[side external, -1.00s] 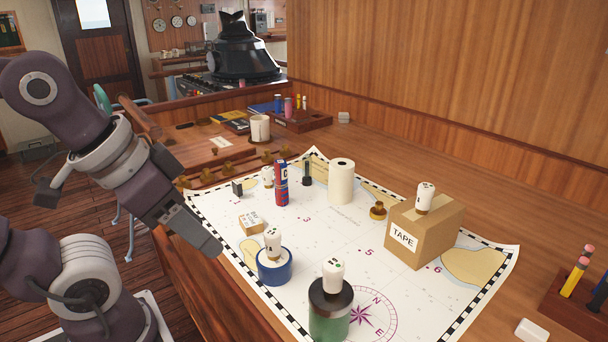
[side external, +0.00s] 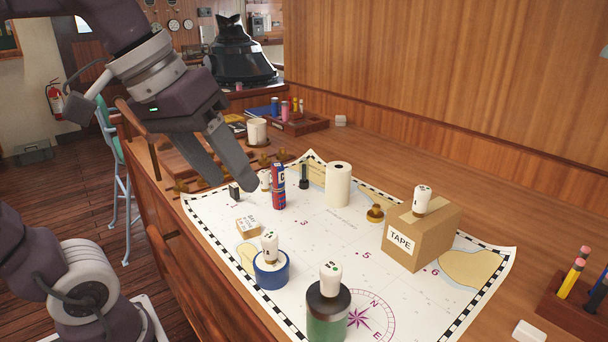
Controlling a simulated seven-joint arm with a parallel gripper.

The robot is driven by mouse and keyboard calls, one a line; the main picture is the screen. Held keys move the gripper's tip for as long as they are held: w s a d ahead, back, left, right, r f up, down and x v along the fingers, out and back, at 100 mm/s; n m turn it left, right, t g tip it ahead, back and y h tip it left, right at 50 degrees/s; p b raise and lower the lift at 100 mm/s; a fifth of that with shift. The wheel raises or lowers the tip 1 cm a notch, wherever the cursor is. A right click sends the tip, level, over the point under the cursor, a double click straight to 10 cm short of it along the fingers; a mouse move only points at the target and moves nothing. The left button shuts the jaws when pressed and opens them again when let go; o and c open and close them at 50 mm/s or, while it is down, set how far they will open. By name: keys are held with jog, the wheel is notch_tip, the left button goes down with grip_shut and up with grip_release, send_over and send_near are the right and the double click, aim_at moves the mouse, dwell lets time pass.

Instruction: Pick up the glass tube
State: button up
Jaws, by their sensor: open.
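I cannot pick out a plainly clear glass tube. Tube-like things on the chart are a red and blue cylinder (side external: 278,188), a small dark upright piece (side external: 304,177), and a green jar with a dark lid (side external: 327,315) at the front. A white capped piece (side external: 330,280) stands on the jar. My gripper (side external: 231,186) is open and empty, with its two fingers apart, above the chart's far left part. In the picture it is left of the red and blue cylinder, not visibly touching anything.
The chart (side external: 320,235) also bears a blue roll (side external: 271,275), a white paper roll (side external: 338,184), a small box (side external: 247,226), a brass piece (side external: 375,214) and a tape carton (side external: 420,240). A pencil holder (side external: 575,310) stands at right. The chart's middle is fairly clear.

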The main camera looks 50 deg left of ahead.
jog(key=w+a+r+n+h, duration=0.1)
jog(key=w+r+n+h, duration=0.15)
jog(key=w+n, duration=0.55)
jog(key=n+t+h, duration=0.4)
jog(key=n+t, duration=0.2)
jog(key=n, duration=1.2)
send_over(304, 173)
jog(key=s+a, duration=0.2)
jog(key=a, duration=0.2)
notch_tip(304, 173, down, 6)
jog(key=f, duration=1.6)
jog(key=shift+d+f, duration=0.3)
jog(key=shift+d, duration=0.1)
jog(key=x, duration=0.7)
jog(key=shift+f, duration=0.4)
grip_shut()
